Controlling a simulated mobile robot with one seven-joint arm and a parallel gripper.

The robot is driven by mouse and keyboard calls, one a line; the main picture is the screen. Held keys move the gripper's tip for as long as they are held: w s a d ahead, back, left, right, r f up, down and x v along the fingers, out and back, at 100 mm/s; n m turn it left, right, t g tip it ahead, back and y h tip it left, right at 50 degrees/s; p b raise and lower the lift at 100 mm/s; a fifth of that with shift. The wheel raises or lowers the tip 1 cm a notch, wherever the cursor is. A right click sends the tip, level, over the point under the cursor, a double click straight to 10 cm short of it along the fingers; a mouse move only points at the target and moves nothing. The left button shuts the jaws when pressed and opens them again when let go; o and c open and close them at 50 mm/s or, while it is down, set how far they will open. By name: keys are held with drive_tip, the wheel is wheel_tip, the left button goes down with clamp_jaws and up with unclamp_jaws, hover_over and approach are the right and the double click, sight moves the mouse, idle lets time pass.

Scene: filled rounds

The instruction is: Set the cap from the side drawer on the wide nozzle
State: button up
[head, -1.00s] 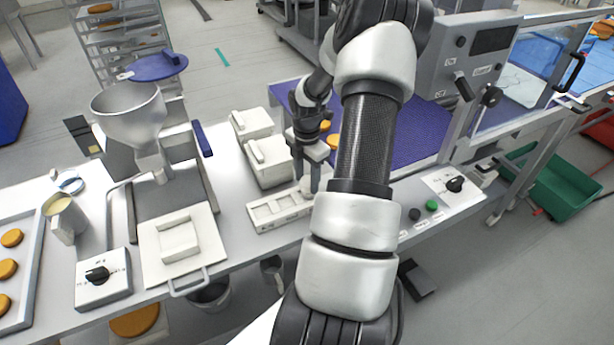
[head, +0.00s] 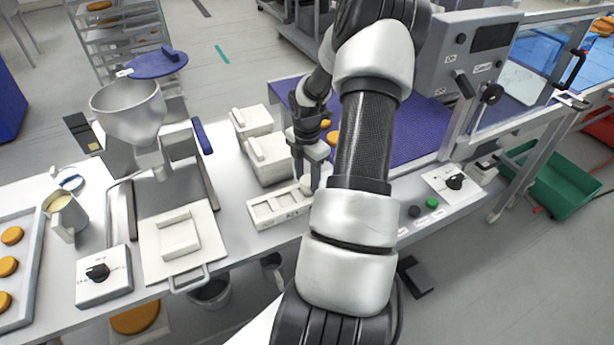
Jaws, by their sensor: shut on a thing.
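My gripper (head: 307,182) is over the right end of a low white tray with compartments (head: 265,224), pointing down. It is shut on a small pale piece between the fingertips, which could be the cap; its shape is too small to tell. I cannot tell whether the piece is clear of the tray. The steel hopper (head: 128,115) stands at the left with a spout (head: 153,162) below it. I cannot make out which part is the wide nozzle. No side drawer can be identified for sure.
Two white lidded boxes (head: 268,160) stand just left of my gripper. A white board with a square frame (head: 178,240) lies below the hopper. A jug (head: 66,217) and a knob box (head: 103,277) are further left. The purple belt (head: 420,130) lies behind my arm.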

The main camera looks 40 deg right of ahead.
drive_tip(key=shift+f, duration=0.25)
idle(0.6)
drive_tip(key=o, duration=1.6)
drive_tip(key=shift+c, duration=0.2)
drive_tip(key=shift+r+p, duration=2.95)
drive_tip(key=shift+r, duration=0.55)
